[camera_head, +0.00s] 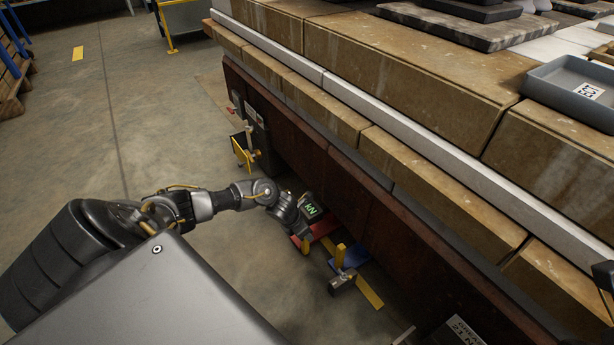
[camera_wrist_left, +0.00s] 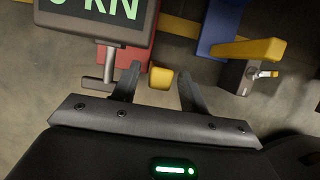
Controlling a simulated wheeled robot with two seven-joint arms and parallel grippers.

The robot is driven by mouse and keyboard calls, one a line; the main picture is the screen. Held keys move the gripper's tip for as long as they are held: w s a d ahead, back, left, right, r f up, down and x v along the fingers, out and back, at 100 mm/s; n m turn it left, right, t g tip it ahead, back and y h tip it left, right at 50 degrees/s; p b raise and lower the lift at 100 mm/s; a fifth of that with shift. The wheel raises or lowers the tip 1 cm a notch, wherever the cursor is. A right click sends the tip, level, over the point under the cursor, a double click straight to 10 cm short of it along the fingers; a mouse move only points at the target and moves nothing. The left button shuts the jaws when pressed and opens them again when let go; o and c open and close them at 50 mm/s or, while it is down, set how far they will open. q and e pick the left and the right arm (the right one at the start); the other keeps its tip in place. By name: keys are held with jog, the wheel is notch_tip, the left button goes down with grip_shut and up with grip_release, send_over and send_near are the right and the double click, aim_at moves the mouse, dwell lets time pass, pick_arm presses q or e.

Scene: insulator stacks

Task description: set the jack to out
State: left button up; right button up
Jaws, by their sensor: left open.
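My left gripper (camera_head: 303,236) reaches low beside the dark bench side. In the left wrist view its two fingers (camera_wrist_left: 159,77) are spread open, with the end of a yellow lever (camera_wrist_left: 161,79) in the gap between them; I cannot tell if they touch it. A red unit (camera_wrist_left: 122,59) lies behind, partly hidden by a display (camera_wrist_left: 100,12) with green "0 KN" digits. A blue unit (camera_wrist_left: 219,26) with a yellow lever (camera_wrist_left: 250,50) and a grey block (camera_wrist_left: 238,78) is to the right. I cannot tell which unit is the jack.
The bench with long tan blocks (camera_head: 420,70) stands close along the right. A grey tray (camera_head: 570,88) is on top. A dark unit with a yellow frame (camera_head: 242,153) is further along the bench foot. Concrete floor (camera_head: 110,130) at left is clear.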

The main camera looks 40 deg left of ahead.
pick_arm(q)
jog(key=shift+b+x, duration=0.6)
jog(key=shift+x, duration=1.1)
jog(key=shift+r, duration=0.1)
grip_shut()
